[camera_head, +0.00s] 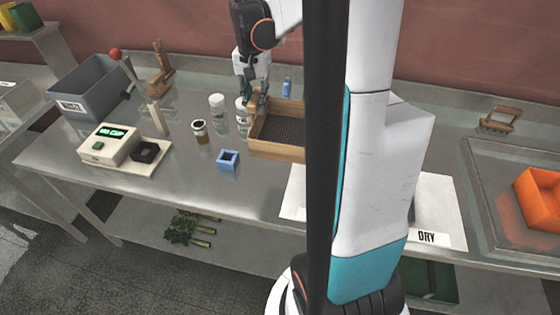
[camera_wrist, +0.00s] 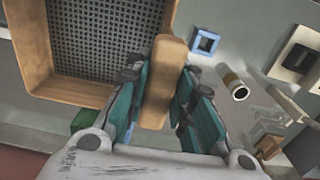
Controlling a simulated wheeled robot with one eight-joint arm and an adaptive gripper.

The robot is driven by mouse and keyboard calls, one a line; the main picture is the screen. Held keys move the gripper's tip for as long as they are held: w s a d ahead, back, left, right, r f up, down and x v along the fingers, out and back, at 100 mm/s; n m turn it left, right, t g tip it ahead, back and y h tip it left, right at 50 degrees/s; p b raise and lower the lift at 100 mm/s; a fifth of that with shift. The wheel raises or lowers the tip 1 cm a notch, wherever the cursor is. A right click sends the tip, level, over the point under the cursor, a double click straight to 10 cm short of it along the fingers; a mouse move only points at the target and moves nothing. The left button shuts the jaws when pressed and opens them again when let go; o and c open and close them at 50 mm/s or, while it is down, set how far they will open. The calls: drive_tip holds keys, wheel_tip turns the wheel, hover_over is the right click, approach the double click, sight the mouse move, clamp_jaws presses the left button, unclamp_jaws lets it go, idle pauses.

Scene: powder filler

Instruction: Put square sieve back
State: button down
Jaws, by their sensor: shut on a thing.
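The square sieve (camera_head: 275,149) is a wooden frame with a dark mesh floor and a handle. In the head view it is at the middle of the steel table, partly hidden by my own column. In the wrist view the sieve frame (camera_wrist: 38,68) fills the upper left, and its wooden handle (camera_wrist: 165,70) stands between my fingers. My gripper (camera_head: 257,100) is shut on the handle from above, and it also shows in the wrist view (camera_wrist: 160,95). I cannot tell whether the sieve touches the table.
A blue square cup (camera_head: 228,161), a dark-filled jar (camera_head: 200,132) and white-lidded jars (camera_head: 217,106) stand left of the sieve. A scale (camera_head: 108,146) and grey bin (camera_head: 90,85) are farther left. A white mat marked DRY (camera_head: 440,205) and orange tray (camera_head: 540,200) are right.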

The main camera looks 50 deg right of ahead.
sight(257, 116)
wheel_tip(257, 116, down, 20)
drive_tip(key=b, duration=0.3)
drive_tip(key=shift+r, duration=0.15)
drive_tip(key=shift+s, duration=0.1)
drive_tip(key=c, duration=1.8)
unclamp_jaws()
drive_tip(key=o, duration=0.4)
wheel_tip(257, 116, up, 12)
drive_tip(key=shift+r+p, duration=0.1)
drive_tip(key=shift+p, duration=0.85)
